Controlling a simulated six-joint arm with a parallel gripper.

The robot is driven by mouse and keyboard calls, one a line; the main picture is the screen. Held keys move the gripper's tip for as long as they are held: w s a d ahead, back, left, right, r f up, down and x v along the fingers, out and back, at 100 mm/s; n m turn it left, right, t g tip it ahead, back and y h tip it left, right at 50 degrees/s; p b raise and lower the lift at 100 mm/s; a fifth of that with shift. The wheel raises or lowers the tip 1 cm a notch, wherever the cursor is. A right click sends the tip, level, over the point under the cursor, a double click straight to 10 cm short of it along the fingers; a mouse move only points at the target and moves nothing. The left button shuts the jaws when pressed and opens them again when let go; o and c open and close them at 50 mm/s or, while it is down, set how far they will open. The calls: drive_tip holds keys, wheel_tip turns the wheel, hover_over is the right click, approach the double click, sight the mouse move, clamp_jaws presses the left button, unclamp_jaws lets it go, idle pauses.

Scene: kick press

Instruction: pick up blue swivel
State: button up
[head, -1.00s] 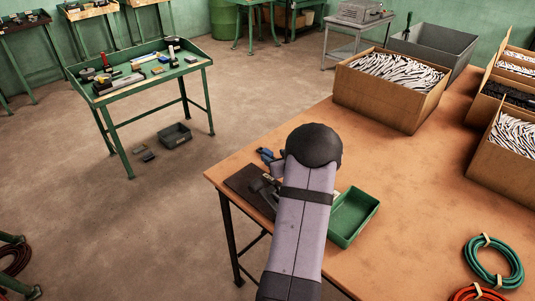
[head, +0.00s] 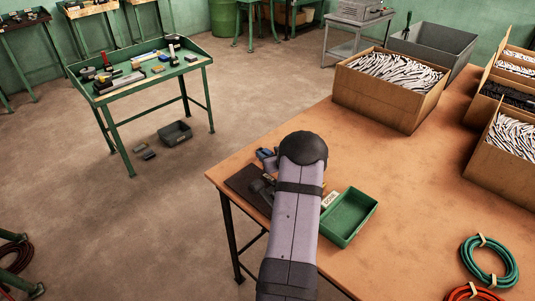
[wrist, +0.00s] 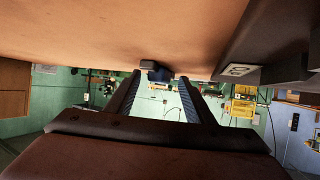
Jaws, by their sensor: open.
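A small blue piece, seemingly the blue swivel (head: 269,160), lies at the dark mat near the table's left corner, partly hidden behind my arm in the head view. In the wrist view the blue piece (wrist: 159,73) shows against the table surface, beyond and roughly between my fingertips, with a small dark grey block beside it. My gripper (wrist: 161,84) is open, with two dark ridged fingers apart and nothing between them. The arm hides the gripper in the head view. Whether a finger touches the blue piece I cannot tell.
A green tray (head: 347,218) stands right of my arm, with a small white label (head: 329,200) by its left side. The dark mat (head: 243,184) lies left of the arm. Cardboard boxes (head: 385,100) stand at the back; the table's middle right is clear.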

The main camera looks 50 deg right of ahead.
sight(269, 154)
clamp_jaws()
drive_tip(key=shift+r, duration=0.1)
wheel_tip(269, 154, up, 10)
idle(0.7)
